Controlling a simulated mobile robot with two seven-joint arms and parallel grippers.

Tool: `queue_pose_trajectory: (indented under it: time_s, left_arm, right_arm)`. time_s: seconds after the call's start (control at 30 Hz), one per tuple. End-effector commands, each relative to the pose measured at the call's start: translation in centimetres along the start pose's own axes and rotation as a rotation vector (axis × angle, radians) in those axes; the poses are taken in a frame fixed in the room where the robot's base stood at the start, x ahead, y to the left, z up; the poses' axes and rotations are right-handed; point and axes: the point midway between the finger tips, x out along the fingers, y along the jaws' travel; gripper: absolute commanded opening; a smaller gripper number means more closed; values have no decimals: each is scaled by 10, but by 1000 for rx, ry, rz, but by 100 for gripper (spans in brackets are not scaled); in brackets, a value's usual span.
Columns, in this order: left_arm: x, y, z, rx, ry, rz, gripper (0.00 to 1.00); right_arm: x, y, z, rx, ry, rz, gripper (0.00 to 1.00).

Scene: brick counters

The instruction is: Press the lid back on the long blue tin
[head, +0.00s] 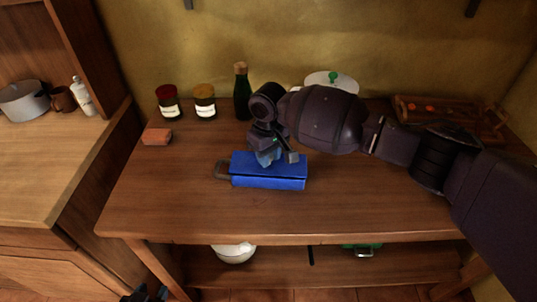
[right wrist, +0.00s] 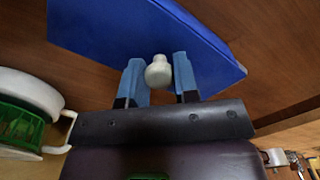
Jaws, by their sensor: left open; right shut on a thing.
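The long blue tin (head: 268,183) lies on the wooden table, near its middle. Its blue lid (head: 292,163) lies over the tin's top, with a dark line along the front between them; I cannot tell if it is fully seated. The lid (right wrist: 125,25) fills the upper part of the right wrist view, with a pale round knob (right wrist: 158,72). My right gripper (head: 268,158) points down at the lid and is shut on the knob, its blue fingers (right wrist: 159,78) on either side. My left gripper (head: 150,293) is open at the bottom edge of the head view, mostly cut off.
A red block (head: 157,136), two jars (head: 169,103) (head: 204,102), a green bottle (head: 241,92), a white dish (head: 342,82) and a wooden tray (head: 480,125) stand farther back. The table's front left is clear.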

Motion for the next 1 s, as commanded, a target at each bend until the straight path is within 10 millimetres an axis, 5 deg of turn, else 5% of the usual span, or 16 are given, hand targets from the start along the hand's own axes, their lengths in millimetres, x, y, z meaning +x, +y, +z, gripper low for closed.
queue_pose_trajectory:
  time_s: [1.0]
  left_arm:
    - [-4,-1,-9,1,9,-1,44]
  right_arm:
    - [0,0,0,0,0,0,4]
